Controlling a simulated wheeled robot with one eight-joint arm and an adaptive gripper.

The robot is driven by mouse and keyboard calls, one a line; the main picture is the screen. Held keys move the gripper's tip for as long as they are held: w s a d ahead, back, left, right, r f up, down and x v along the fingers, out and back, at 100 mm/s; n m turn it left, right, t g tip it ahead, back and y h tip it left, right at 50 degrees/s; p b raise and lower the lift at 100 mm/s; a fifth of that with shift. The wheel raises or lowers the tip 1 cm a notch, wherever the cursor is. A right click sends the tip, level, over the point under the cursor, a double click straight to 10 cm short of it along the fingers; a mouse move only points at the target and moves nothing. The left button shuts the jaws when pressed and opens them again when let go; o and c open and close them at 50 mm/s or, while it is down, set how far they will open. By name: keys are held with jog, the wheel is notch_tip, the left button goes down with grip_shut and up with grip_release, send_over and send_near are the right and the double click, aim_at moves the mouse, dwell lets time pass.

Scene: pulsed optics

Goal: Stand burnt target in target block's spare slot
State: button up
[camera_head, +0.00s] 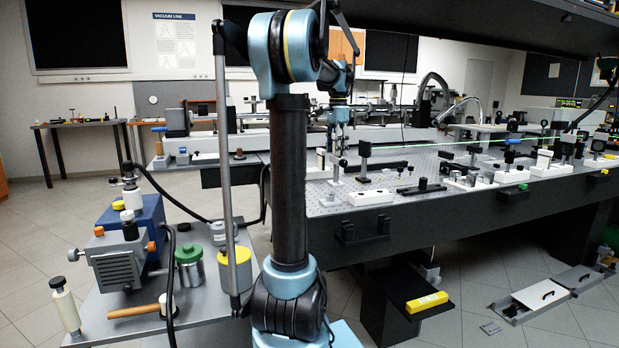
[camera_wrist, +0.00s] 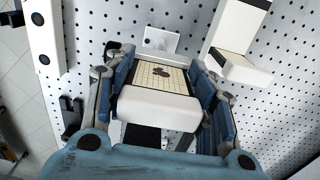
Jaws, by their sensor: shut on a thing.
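My gripper (camera_wrist: 160,92) is shut on the burnt target (camera_wrist: 172,80), a cream card with a fine grid and a dark burn mark, with a thick white edge toward me. Its fingers lie along both sides of it, above the perforated table. In the head view my gripper (camera_head: 340,140) hangs over the near-left part of the bench, and the target in it is too small to make out. A long white block (camera_wrist: 46,40) with dark round spots lies at the left of the wrist view. I cannot tell whether it is the target block, and no spare slot shows clearly.
A white piece with a cream gridded face (camera_wrist: 232,66) stands right of my gripper. A small white plate (camera_wrist: 163,40) is beyond the target. A black bracket (camera_wrist: 72,110) is at lower left. The optical bench (camera_head: 430,160) holds several optics; perforated surface between them is bare.

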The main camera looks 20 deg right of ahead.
jog(key=shift+r, duration=3.65)
jog(key=shift+w, duration=0.1)
jog(key=shift+r, duration=2)
